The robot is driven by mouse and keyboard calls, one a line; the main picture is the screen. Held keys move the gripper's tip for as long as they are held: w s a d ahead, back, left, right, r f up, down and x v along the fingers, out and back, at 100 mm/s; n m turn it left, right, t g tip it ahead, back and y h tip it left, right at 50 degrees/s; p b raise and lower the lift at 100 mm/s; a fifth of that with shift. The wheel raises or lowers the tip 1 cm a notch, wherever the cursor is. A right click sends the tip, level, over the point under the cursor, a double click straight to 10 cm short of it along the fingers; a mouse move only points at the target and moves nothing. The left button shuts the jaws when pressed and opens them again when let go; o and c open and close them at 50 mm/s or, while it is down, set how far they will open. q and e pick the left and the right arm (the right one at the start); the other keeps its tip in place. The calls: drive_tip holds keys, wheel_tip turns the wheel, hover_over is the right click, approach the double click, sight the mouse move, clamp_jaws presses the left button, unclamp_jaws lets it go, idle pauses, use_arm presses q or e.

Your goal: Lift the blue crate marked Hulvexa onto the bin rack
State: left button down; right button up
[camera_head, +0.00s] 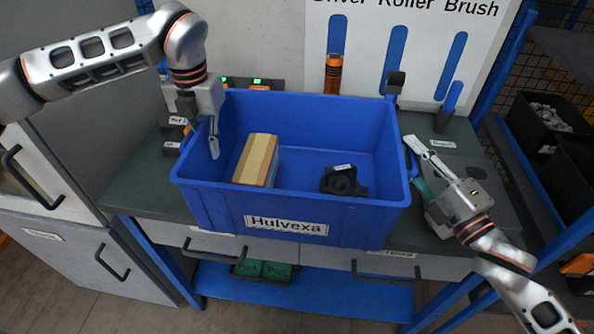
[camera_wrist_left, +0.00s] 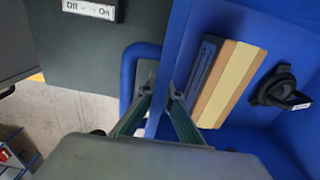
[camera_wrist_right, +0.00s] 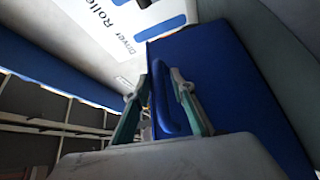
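The blue crate (camera_head: 228,208) is marked Hulvexa on its front and looks level at the grey bench; whether its base touches the bench is hidden. It holds a brown-and-tan box (camera_head: 256,160) and a black part (camera_head: 342,181). My left gripper (camera_head: 203,137) straddles the crate's left wall, one finger inside; the left wrist view shows its fingers (camera_wrist_left: 160,88) closed in on the wall beside the handle. My right gripper (camera_head: 415,162) is at the right handle; in the right wrist view its fingers (camera_wrist_right: 163,78) are closed in around the blue handle (camera_wrist_right: 166,105).
The grey bench top (camera_head: 150,189) has bare room left of the crate. A blue-framed rack with black bins (camera_head: 541,120) stands at the right. An orange-handled tool (camera_head: 333,73) is at the board behind. A blue lower shelf (camera_head: 320,297) runs underneath.

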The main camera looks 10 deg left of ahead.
sight(204, 126)
clamp_jaws()
